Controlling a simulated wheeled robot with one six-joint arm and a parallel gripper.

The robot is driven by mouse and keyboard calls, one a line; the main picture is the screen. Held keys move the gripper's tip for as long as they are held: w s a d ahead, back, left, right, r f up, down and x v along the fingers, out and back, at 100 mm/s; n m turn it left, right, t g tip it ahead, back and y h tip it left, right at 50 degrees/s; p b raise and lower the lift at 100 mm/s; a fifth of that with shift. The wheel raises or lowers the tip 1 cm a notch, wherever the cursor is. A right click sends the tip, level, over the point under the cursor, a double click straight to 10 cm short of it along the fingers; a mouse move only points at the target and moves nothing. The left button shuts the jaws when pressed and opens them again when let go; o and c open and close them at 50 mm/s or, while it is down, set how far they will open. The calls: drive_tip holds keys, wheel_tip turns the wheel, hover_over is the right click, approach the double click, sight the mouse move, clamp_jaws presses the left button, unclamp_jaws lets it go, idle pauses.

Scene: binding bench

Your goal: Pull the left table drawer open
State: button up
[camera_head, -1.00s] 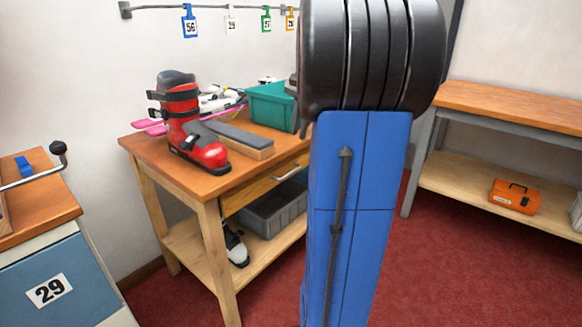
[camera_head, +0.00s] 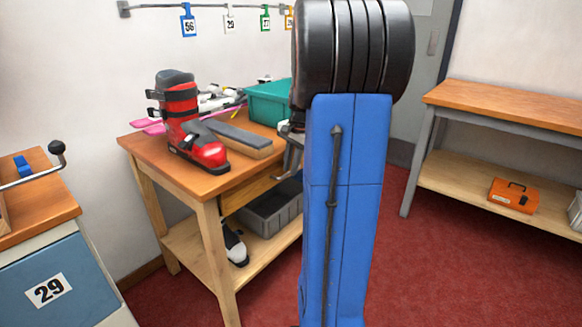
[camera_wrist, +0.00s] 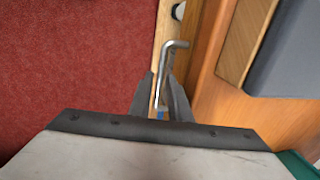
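The wooden drawer front (camera_head: 245,191) sits under the orange tabletop (camera_head: 140,147) and looks shut. Its metal bar handle (camera_wrist: 163,68) shows in the wrist view, running down between my two fingers. In the wrist view my gripper (camera_wrist: 159,77) is open, with one finger on each side of the handle's near end. A gap seems to remain beside the bar; contact is not clear.
On the tabletop are a red ski boot (camera_head: 182,115), a dark-topped block (camera_head: 236,138) and a teal bin (camera_head: 268,104). A grey bin (camera_head: 272,212) is on the shelf below. Red floor (camera_head: 430,270) is free to the right.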

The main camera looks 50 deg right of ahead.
drive_tip(key=shift+f, duration=0.2)
clamp_jaws()
drive_tip(key=s+d, duration=0.2)
drive_tip(key=s, duration=2.8)
drive_tip(key=shift+d, duration=0.2)
drive_tip(key=shift+r, duration=0.1)
unclamp_jaws()
